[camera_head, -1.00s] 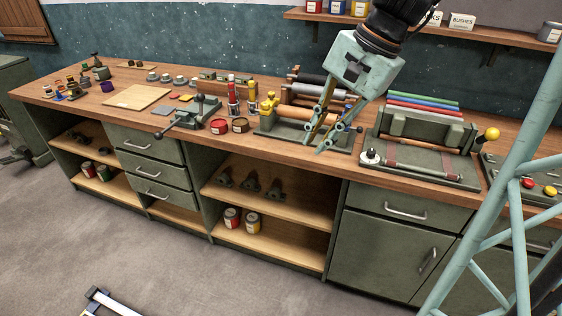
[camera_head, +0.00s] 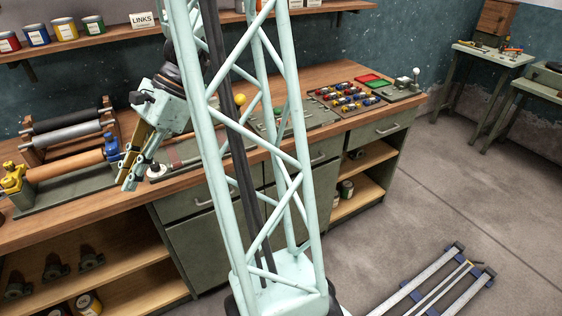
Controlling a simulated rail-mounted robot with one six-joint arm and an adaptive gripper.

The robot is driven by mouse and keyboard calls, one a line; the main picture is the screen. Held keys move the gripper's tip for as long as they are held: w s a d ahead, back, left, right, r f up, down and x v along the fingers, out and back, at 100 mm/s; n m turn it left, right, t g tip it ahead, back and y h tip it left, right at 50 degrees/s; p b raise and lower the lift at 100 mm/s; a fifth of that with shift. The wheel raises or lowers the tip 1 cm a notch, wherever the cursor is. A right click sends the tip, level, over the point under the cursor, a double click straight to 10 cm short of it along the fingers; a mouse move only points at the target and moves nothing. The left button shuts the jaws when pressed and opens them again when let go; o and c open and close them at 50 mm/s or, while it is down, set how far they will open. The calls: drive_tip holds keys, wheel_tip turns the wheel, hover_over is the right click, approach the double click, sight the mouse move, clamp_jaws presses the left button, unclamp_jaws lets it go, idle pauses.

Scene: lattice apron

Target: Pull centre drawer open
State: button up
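Several green drawers run along the bench front under the wooden top. A left drawer (camera_head: 183,207) has a bar handle (camera_head: 204,204) and looks shut. A middle drawer (camera_head: 327,150) with its own handle (camera_head: 318,160) is partly hidden behind my mint lattice column and looks shut. A right drawer (camera_head: 384,130) also looks shut. I cannot tell for sure which one is the centre drawer. My gripper (camera_head: 131,184) points down over the bench front edge, above and left of the left drawer's handle. It appears empty; its fingers are seen nearly edge-on, so their gap is unclear.
A roller stand (camera_head: 72,150) stands on the bench left of my gripper. A tray of coloured parts (camera_head: 347,98) lies at the bench's right. Open shelves (camera_head: 105,265) are at lower left. A rail frame (camera_head: 432,290) lies on the floor; the floor at right is clear.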

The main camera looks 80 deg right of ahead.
drive_tip(key=s+d+f+m+t+h+p, duration=0.1)
drive_tip(key=s+d+f+m+t+h, duration=0.25)
drive_tip(key=d+m, duration=0.6)
drive_tip(key=s+d+f+m+t+h+p, duration=0.1)
drive_tip(key=s+d+f+m+t, duration=0.25)
drive_tip(key=s+d+m, duration=0.6)
drive_tip(key=s+d+f+m+t+h+p, duration=0.1)
drive_tip(key=s+d+f+m+t+h, duration=0.2)
drive_tip(key=d, duration=1)
drive_tip(key=m+g+h+p, duration=0.35)
drive_tip(key=m+h, duration=0.75)
drive_tip(key=m, duration=0.7)
approach(310, 162)
drive_tip(key=f+v, duration=0.1)
drive_tip(key=v, duration=0.2)
drive_tip(key=shift+s+r+y+b, duration=0.25)
drive_tip(key=shift+s+r+b, duration=0.05)
drive_tip(key=shift+r+b, duration=0.15)
drive_tip(key=shift+w+d, duration=0.15)
drive_tip(key=shift+w, duration=0.05)
drive_tip(key=shift+b+x, duration=0.4)
drive_tip(key=shift+x, duration=6.3)
